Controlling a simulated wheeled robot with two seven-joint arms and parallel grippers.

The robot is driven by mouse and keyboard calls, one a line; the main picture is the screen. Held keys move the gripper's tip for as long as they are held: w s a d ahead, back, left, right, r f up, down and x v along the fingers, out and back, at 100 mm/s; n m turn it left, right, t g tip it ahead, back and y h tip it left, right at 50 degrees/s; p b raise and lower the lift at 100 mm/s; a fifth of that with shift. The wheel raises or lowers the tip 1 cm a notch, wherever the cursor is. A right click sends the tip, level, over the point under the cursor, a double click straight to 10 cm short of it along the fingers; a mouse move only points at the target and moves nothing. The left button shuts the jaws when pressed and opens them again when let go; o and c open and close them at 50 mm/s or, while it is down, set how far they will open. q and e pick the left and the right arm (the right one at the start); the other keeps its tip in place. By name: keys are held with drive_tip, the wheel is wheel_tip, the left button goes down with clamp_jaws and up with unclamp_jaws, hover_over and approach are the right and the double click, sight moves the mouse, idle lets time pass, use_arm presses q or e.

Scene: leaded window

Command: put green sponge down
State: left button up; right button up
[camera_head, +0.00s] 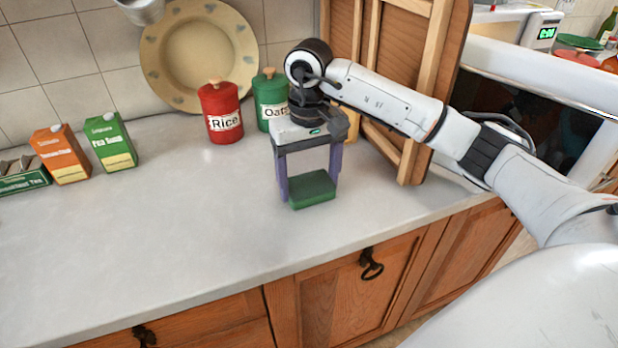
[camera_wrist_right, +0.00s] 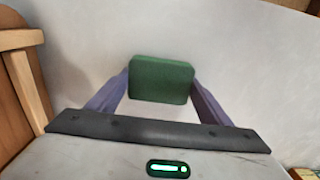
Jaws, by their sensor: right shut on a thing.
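The green sponge (camera_head: 312,189) is between the two purple fingers of my right gripper (camera_head: 309,190), at the right part of the counter. It is flat and level, and I cannot tell whether it touches the counter or is just above it. In the right wrist view the sponge (camera_wrist_right: 161,80) sits between the fingertips of the right gripper (camera_wrist_right: 160,85), which are shut on its sides. My left gripper does not show in any view.
The grey-white counter (camera_head: 170,235) is clear to the left and front. Behind the gripper stand a red rice canister (camera_head: 221,113) and a green oats canister (camera_head: 270,100). A wooden frame (camera_head: 405,90) leans close on the right. Cartons (camera_head: 110,141) stand at the left.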

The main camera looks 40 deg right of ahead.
sight(309, 183)
drive_tip(key=shift+f, duration=0.15)
drive_tip(key=o, duration=1.1)
wheel_tip(309, 183, up, 12)
drive_tip(key=shift+r, duration=0.2)
